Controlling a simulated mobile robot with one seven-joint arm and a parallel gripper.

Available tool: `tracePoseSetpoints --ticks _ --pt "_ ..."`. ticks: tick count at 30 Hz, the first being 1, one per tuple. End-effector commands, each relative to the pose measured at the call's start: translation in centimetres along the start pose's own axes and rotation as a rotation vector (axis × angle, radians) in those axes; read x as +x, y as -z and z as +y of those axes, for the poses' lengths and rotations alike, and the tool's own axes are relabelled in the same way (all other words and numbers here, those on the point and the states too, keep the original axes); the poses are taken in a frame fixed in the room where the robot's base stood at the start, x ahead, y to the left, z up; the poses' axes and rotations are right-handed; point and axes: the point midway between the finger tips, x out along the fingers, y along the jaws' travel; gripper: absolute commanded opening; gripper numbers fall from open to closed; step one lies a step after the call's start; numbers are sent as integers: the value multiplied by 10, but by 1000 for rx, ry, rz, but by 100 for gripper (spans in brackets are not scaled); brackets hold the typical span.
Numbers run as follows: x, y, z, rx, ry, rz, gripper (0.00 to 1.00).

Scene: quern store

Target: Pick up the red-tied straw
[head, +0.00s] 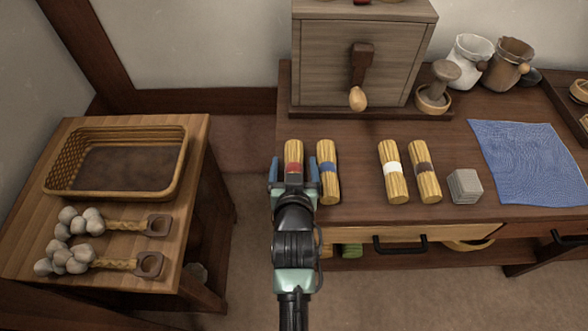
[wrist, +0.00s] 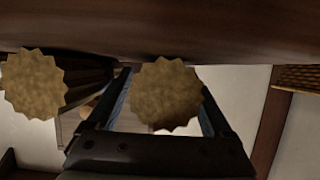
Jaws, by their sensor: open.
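The red-tied straw (head: 293,154) is a yellow bundle with a red band. It lies at the left front of the dark table, its near end partly hidden by my gripper. My gripper (head: 292,172) is open, with one finger on each side of that near end. In the wrist view a notched round straw end (wrist: 166,94) shows between the two fingers, with a gap on each side. I cannot tell whether either finger touches it.
The blue-tied straw (head: 327,180) lies close to the right of my gripper. White-tied (head: 394,180) and dark-tied (head: 426,180) straws lie farther right, beside a grey block (head: 464,187). A wooden cranked box (head: 322,60) stands behind. A basket (head: 180,170) sits on the left table.

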Motion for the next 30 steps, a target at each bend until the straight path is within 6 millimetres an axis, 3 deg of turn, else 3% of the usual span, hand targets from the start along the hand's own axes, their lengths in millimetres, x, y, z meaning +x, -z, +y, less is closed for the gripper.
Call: tracePoseSetpoints --ticks 2,15,23,30 --pt "0 0 0 0 0 0 80" --pt "0 0 0 0 0 0 0" --pt "-1 2 0 0 0 1 0" --pt "-14 35 0 0 0 5 0"
